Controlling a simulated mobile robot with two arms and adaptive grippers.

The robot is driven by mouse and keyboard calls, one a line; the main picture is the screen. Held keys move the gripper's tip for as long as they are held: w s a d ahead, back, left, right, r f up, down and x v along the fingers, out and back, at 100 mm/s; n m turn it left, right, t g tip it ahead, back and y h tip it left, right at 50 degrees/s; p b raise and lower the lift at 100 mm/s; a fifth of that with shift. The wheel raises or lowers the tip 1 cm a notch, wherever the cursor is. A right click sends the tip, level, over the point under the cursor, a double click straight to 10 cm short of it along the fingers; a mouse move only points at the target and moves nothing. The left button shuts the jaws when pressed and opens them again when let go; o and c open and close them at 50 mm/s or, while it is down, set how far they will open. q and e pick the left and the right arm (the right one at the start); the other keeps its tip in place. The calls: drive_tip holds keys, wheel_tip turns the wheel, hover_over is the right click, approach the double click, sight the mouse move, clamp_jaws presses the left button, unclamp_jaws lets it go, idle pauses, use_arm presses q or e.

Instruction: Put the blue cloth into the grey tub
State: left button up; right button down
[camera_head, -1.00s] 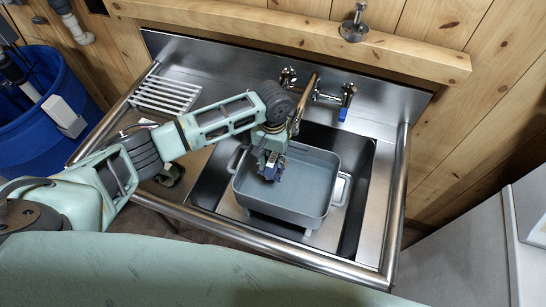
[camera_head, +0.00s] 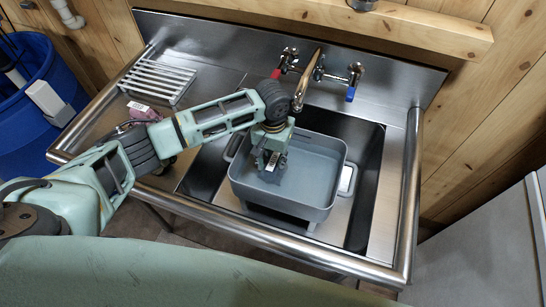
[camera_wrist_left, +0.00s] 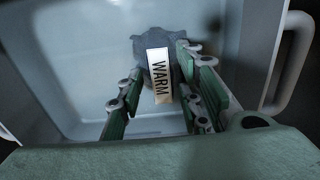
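The grey tub (camera_head: 325,200) stands upright in the sink basin, and its pale inside fills much of the left wrist view (camera_wrist_left: 75,85). The blue cloth (camera_wrist_left: 152,45) is a dark, crumpled piece with a white "WARM" label, inside the tub. In the head view my left gripper (camera_head: 270,168) reaches down into the tub and hides most of the cloth. In the left wrist view the gripper's fingers (camera_wrist_left: 158,100) are spread, with the label in the gap and the cloth just beyond, close to the right finger. I cannot tell whether they touch. My right gripper is not in view.
The faucet (camera_head: 308,80) rises behind the tub, close to my left wrist. A metal rack (camera_head: 158,82) and a pinkish item (camera_head: 143,112) sit on the left drainboard. A blue bin (camera_head: 45,105) stands far left. The sink's rounded front rim (camera_head: 270,243) borders the near side.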

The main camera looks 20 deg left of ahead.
use_arm(q)
drive_tip(key=shift+o, duration=1.2)
wheel_tip(320, 180, up, 12)
